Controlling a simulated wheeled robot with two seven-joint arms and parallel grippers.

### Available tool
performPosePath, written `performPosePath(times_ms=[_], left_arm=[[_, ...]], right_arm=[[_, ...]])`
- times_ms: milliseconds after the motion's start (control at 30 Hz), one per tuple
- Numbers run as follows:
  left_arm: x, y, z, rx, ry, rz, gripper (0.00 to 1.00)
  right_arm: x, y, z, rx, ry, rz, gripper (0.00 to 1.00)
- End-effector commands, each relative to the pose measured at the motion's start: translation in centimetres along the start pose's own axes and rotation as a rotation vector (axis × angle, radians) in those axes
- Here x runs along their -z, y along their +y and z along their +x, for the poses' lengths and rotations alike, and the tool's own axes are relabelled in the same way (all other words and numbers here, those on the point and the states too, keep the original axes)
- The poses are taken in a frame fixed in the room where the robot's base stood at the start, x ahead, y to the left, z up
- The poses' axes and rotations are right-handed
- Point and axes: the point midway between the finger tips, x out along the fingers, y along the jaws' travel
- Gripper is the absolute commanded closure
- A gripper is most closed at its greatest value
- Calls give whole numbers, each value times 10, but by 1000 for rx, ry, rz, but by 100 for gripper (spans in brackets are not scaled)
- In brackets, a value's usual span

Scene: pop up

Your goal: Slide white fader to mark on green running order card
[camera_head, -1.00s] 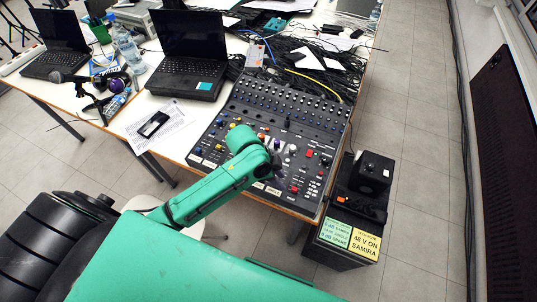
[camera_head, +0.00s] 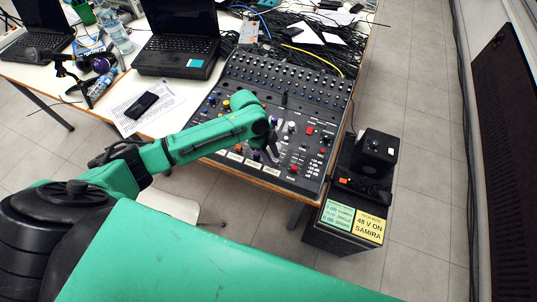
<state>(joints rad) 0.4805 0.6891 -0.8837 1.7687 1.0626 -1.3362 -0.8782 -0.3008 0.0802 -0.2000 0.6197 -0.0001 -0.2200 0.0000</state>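The mixing console (camera_head: 318,100) lies on the table, with rows of small knobs and several coloured caps on its near half. A white cap (camera_head: 291,127) stands just right of my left gripper; I cannot tell for sure that it is the white fader. My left gripper (camera_head: 273,153) points down over the console's near half, beside a purple cap. Its fingers are small and partly hidden by my green wrist, so their opening is unclear. The green running order card (camera_head: 337,215) lies on the black case at the lower right, its writing too small to read. My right gripper is out of view.
A yellow card (camera_head: 369,226) reading "48 V ON SAMIRA" lies beside the green one. A black box (camera_head: 376,150) stands on the case behind them. Cables, a laptop (camera_head: 180,35), a phone (camera_head: 142,105) and paper crowd the table.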

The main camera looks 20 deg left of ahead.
Motion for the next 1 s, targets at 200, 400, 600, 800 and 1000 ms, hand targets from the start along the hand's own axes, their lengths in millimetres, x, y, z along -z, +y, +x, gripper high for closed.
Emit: performPosePath(times_ms=[200,400,600,800,1000], left_arm=[[1,0,8,0,0,0,100],[1,-2,7,2,0,0,100],[1,-17,7,5,0,1,100],[1,-30,6,5,1,1,100],[1,-29,6,3,0,1,48]], right_arm=[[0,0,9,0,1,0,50],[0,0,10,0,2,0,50],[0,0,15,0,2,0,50],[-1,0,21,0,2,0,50],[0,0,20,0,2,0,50]])
